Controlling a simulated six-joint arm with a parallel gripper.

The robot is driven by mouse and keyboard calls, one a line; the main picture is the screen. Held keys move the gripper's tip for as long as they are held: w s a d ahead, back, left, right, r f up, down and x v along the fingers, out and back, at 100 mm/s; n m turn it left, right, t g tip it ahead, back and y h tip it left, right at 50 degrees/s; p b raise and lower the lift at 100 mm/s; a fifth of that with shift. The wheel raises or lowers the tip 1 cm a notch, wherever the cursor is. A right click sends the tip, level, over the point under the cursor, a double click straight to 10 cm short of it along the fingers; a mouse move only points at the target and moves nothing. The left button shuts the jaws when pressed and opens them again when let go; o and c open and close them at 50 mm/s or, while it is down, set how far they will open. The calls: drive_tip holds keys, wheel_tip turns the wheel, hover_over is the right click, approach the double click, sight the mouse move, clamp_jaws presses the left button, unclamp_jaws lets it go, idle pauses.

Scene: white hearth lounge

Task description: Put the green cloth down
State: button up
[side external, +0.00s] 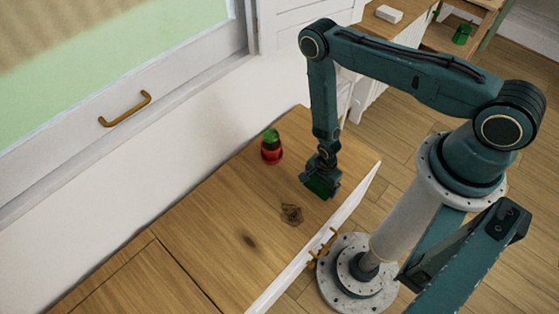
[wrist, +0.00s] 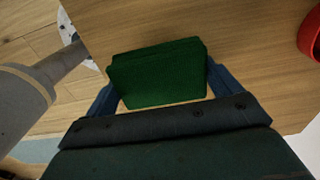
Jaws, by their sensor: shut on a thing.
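The green cloth (wrist: 158,75) is a folded, roughly rectangular pad between the two fingers of my gripper (wrist: 160,92) in the wrist view. My gripper is shut on it. In the side view the cloth (side external: 318,187) shows below my gripper (side external: 322,180), low over the right part of the wooden countertop (side external: 215,235), near its front edge. I cannot tell whether the cloth touches the wood.
A red object with a green top (side external: 271,147) stands behind and left of my gripper; a red rim (wrist: 311,35) shows at the wrist view's right edge. A small brown object (side external: 291,214) lies in front. The countertop's left part is clear.

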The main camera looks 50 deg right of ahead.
drive_tip(key=shift+f, duration=0.85)
drive_tip(key=shift+f, duration=0.35)
drive_tip(key=o, duration=0.7)
drive_tip(key=shift+o, duration=0.2)
drive_tip(key=shift+r, duration=6.35)
drive_tip(key=shift+w+r, duration=0.1)
